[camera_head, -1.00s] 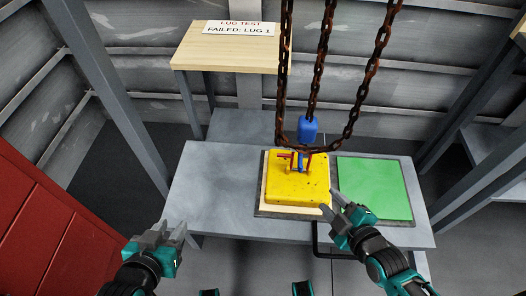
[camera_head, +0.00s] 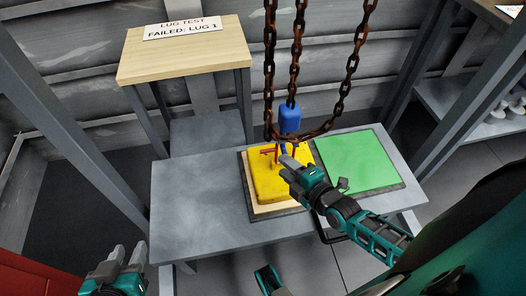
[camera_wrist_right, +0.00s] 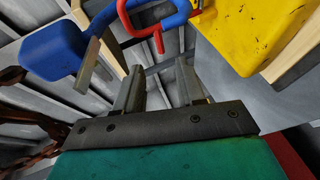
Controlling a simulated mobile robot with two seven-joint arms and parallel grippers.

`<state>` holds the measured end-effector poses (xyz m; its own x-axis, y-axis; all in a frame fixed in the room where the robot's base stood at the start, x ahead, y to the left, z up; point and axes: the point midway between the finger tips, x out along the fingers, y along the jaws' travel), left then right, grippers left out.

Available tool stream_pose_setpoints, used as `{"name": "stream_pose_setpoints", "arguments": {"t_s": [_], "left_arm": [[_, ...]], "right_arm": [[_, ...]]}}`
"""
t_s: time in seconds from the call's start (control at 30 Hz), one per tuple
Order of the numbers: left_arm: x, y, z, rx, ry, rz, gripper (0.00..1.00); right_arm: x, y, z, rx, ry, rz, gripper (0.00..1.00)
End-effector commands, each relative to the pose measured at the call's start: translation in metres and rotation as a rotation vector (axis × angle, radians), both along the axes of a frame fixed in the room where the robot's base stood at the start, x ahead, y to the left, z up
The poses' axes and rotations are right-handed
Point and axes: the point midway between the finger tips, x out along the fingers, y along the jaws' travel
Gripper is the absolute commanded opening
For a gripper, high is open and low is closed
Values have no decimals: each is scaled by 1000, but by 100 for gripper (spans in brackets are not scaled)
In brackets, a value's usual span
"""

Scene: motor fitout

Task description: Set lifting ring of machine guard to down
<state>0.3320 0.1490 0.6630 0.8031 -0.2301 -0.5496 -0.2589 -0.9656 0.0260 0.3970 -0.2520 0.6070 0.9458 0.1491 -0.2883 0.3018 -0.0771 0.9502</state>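The yellow machine guard (camera_head: 268,183) lies on a pale wooden board on the bench; its corner also shows in the right wrist view (camera_wrist_right: 245,30). A red lifting ring (camera_head: 269,151) stands up from its top and shows closer in the right wrist view (camera_wrist_right: 127,22). A blue hook hangs under a blue block (camera_head: 290,118) and crosses the ring; I cannot tell if it is engaged. My right gripper (camera_head: 288,168) is over the guard close to the ring, and its open fingers hold nothing in the right wrist view (camera_wrist_right: 160,82). My left gripper (camera_head: 128,254) is open and empty, left of the bench.
Rusty chains (camera_head: 295,65) hang above the guard, with a loop low beside the ring. A green pad (camera_head: 358,160) lies to the right on the grey bench (camera_head: 190,205). The bench's left part is clear. A wooden stand (camera_head: 185,55) bears a sign reading "LUG TEST FAILED: LUG 1".

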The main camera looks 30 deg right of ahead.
Motion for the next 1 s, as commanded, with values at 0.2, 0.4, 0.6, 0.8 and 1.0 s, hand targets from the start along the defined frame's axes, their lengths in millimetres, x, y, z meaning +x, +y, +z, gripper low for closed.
{"name": "stream_pose_setpoints", "arguments": {"t_s": [0.2,0.4,0.6,0.8,1.0], "left_arm": [[-3,-2,-22,-9,9,6,38],[-3,-2,-35,-9,11,6,38],[-3,-2,-40,-8,11,7,38],[-3,-1,-41,-5,10,5,38],[-3,1,-41,0,9,2,38]], "right_arm": [[47,8,-16,2,-5,-1,39],[79,13,-26,2,-3,-1,39],[95,15,-30,1,-1,0,39],[97,16,-30,2,0,-1,39],[97,15,-29,2,0,-1,31]]}}
